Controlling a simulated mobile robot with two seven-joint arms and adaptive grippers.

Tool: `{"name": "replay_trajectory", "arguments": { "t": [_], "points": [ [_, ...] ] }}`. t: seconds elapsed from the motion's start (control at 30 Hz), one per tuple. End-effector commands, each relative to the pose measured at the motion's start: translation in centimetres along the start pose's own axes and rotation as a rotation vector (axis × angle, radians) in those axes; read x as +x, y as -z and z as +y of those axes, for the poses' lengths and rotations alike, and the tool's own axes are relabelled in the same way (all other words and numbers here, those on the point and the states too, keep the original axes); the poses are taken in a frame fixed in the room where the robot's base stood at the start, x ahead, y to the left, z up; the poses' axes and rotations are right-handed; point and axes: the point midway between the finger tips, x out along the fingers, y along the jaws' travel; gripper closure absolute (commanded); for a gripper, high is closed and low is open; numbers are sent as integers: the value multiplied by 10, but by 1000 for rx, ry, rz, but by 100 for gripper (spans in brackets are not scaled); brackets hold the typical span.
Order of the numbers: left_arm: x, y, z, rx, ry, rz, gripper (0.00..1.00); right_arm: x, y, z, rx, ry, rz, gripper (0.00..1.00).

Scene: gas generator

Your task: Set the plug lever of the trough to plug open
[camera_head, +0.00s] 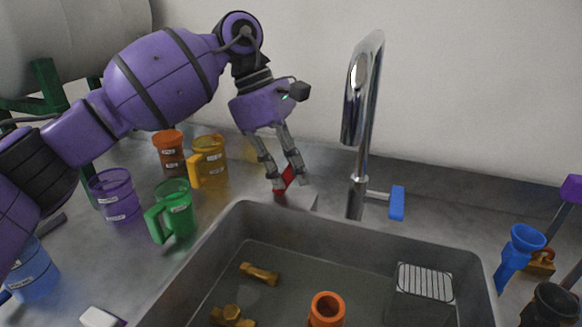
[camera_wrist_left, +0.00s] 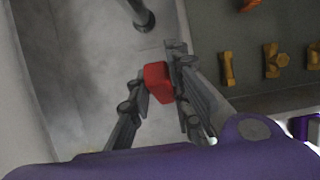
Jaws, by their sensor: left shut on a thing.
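The trough (camera_head: 408,247) is a grey sink set into the counter. A small red lever (camera_head: 288,177) stands on a pale base (camera_head: 300,201) at the trough's back-left rim; I take it to be the plug lever. My left gripper (camera_head: 287,181) reaches down to it and is shut on it. The wrist view shows the red lever (camera_wrist_left: 158,82) between the two fingers of my left gripper (camera_wrist_left: 160,80). The fingers partly hide the lever, and I cannot tell its setting. My right gripper is in neither view.
A chrome tap (camera_head: 362,100) with a blue handle (camera_head: 397,203) stands right of the lever. Cups, including a green one (camera_head: 176,208) and a yellow one (camera_head: 209,160), stand left. Brass-coloured pieces (camera_head: 259,273) and an orange tube (camera_head: 326,308) are in the trough.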

Motion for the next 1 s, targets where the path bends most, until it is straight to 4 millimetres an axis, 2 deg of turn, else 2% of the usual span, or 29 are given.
{"name": "replay_trajectory", "arguments": {
  "t": [0.23,0.47,0.83,0.87,1.0],
  "points": [
    [2,-12,-1,9,-1,158,100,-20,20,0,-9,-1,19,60],
    [16,-17,0,7,0,361,100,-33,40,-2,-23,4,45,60],
    [22,-15,0,5,-1,401,100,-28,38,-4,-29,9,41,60],
    [22,-15,0,5,-1,401,80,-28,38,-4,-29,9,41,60],
    [22,-15,0,4,-1,400,62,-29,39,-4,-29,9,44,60]
  ]
}}
